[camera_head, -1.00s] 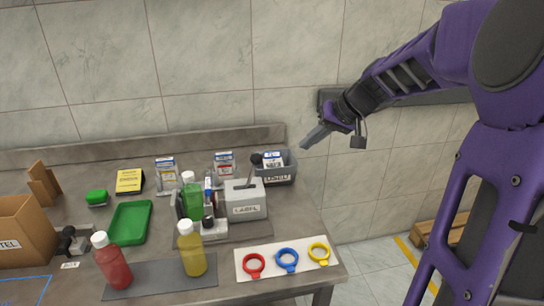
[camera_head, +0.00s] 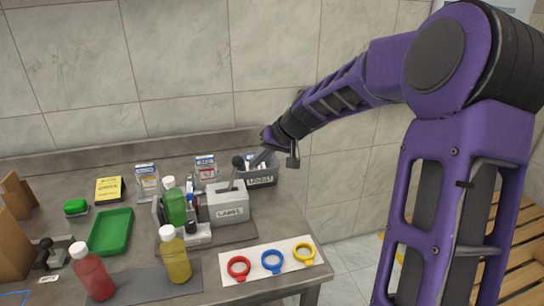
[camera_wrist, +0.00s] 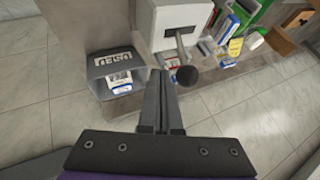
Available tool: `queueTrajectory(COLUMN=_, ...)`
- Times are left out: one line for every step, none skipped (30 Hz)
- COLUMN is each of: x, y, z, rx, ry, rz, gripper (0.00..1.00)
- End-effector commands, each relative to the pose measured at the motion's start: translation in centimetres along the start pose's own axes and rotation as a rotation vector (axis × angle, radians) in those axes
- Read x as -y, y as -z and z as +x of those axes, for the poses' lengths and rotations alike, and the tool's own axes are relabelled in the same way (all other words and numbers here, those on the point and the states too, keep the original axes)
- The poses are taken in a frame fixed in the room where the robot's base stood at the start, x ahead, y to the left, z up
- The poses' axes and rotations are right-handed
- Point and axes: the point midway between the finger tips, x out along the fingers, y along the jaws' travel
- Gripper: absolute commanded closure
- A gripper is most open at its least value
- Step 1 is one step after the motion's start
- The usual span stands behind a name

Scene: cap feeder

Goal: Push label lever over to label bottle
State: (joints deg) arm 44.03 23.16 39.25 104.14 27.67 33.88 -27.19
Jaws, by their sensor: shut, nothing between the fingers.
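The label lever (camera_head: 238,162) is a thin rod with a dark ball knob, rising from the light grey LABEL box (camera_head: 227,210). The lever knob also shows in the wrist view (camera_wrist: 187,76), close to the right of my fingertips. A green bottle (camera_head: 174,207) with a white cap stands upright at the labeler, left of the box. My gripper (camera_head: 257,159) is shut and empty, just right of the knob in the head view. Its fingers (camera_wrist: 158,78) point toward the labeler in the wrist view. I cannot tell if they touch the lever.
A grey bin (camera_head: 264,178) holding labelled packets sits under my gripper, right of the LABEL box. Red (camera_head: 91,275) and yellow (camera_head: 175,262) bottles stand in front. Coloured rings lie on a white board (camera_head: 288,274). A green tray (camera_head: 111,234) is left.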

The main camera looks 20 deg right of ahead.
Motion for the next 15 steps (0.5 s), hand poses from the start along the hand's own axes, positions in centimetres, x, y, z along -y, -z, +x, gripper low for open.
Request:
queueTrajectory(x=0.46, y=0.06, z=0.14, rx=0.0, ry=0.0, rz=0.0, gripper=1.0)
queueTrajectory(x=0.64, y=0.07, z=0.21, rx=0.001, ry=0.0, rz=0.0, gripper=1.0)
queueTrajectory(x=0.85, y=0.08, z=0.29, rx=0.001, ry=-0.001, rz=-0.001, gripper=1.0)
queueTrajectory(x=0.97, y=0.09, z=0.34, rx=0.001, ry=-0.001, rz=0.0, gripper=1.0)
queueTrajectory(x=1.06, y=0.1, z=0.37, rx=0.001, ry=-0.001, rz=0.0, gripper=1.0)
queueTrajectory(x=1.14, y=0.11, z=0.4, rx=0.001, ry=-0.001, rz=0.0, gripper=1.0)
queueTrajectory(x=1.17, y=0.11, z=0.41, rx=0.0, ry=-0.001, rz=0.001, gripper=1.0)
queueTrajectory(x=1.19, y=0.11, z=0.41, rx=0.0, ry=-0.001, rz=0.001, gripper=1.0)
queueTrajectory(x=1.18, y=0.12, z=0.41, rx=0.0, ry=-0.001, rz=0.001, gripper=1.0)
queueTrajectory(x=1.18, y=0.12, z=0.41, rx=0.0, ry=-0.001, rz=0.001, gripper=1.0)
queueTrajectory(x=1.17, y=0.12, z=0.41, rx=0.0, ry=-0.001, rz=0.001, gripper=1.0)
queueTrajectory(x=1.17, y=0.12, z=0.4, rx=0.0, ry=-0.001, rz=0.001, gripper=1.0)
queueTrajectory(x=1.16, y=0.12, z=0.4, rx=0.0, ry=-0.001, rz=0.001, gripper=1.0)
queueTrajectory(x=1.16, y=0.12, z=0.4, rx=0.0, ry=-0.001, rz=0.001, gripper=1.0)
queueTrajectory(x=1.16, y=0.12, z=0.39, rx=0.0, ry=-0.001, rz=0.001, gripper=1.0)
